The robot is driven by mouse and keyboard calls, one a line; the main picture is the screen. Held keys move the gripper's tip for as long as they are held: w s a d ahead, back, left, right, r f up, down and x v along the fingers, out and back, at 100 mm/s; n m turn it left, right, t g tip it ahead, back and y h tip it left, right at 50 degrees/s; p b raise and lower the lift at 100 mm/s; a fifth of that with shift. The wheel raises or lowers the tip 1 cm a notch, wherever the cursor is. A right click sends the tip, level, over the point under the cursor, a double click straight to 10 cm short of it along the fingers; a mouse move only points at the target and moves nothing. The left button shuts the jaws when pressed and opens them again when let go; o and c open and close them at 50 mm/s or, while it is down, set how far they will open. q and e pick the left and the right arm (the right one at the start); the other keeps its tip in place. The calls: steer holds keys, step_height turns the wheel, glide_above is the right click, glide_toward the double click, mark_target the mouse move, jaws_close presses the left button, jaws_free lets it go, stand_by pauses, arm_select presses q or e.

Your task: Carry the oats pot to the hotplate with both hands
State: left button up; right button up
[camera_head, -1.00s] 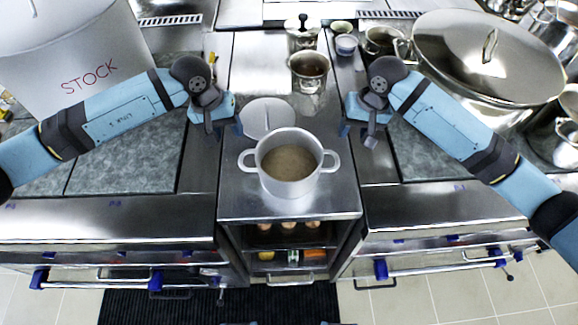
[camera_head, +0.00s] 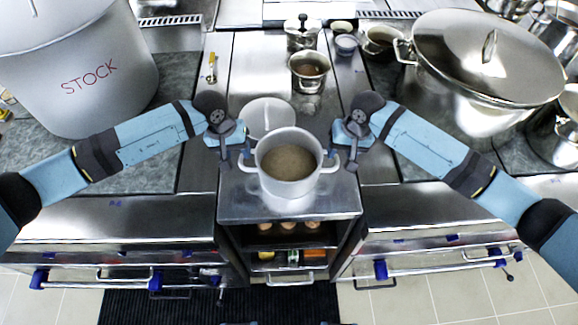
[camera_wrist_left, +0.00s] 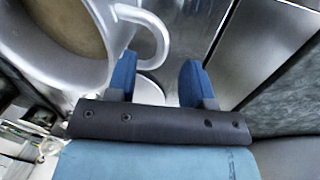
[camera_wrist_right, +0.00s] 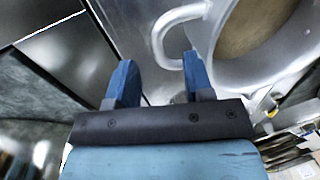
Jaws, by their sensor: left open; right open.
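The oats pot (camera_head: 290,190) is a silvery two-handled pot with beige-brown contents, upright on the steel counter. My left gripper (camera_head: 234,163) is open beside its left handle. In the left wrist view that handle (camera_wrist_left: 163,42) reaches toward the gap between the fingers (camera_wrist_left: 158,72). My right gripper (camera_head: 343,162) is open beside the right handle. In the right wrist view that handle (camera_wrist_right: 160,32) reaches between the fingers (camera_wrist_right: 160,70). Neither gripper is closed on a handle. Grey speckled surfaces (camera_head: 130,165) flank the counter; I cannot tell which part is the hotplate.
A large pot marked STOCK (camera_head: 100,100) stands at left, a big lidded pot (camera_head: 470,95) at right. A round lid (camera_head: 266,112) lies just behind the oats pot. A small pot (camera_head: 309,75) stands further back. The left speckled surface has free room in front of the stock pot.

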mark_target(240, 159)
arm_select(q)
steer(key=shift+d+f, duration=0.25)
steer(key=shift+f, duration=0.85)
steer(key=shift+d+f, duration=0.2)
steer(key=shift+f, duration=0.85)
arm_select(e)
steer(key=shift+a+f, duration=0.25)
steer(key=shift+f, duration=0.85)
steer(key=shift+a+f, duration=0.2)
steer(key=shift+f, duration=0.9)
arm_select(q)
jaws_close()
arm_select(e)
jaws_close()
arm_select(q)
steer(key=shift+a, duration=0.15)
arm_select(e)
steer(key=shift+w+d, duration=0.1)
steer(key=shift+d, duration=0.1)
steer(key=shift+r, duration=0.1)
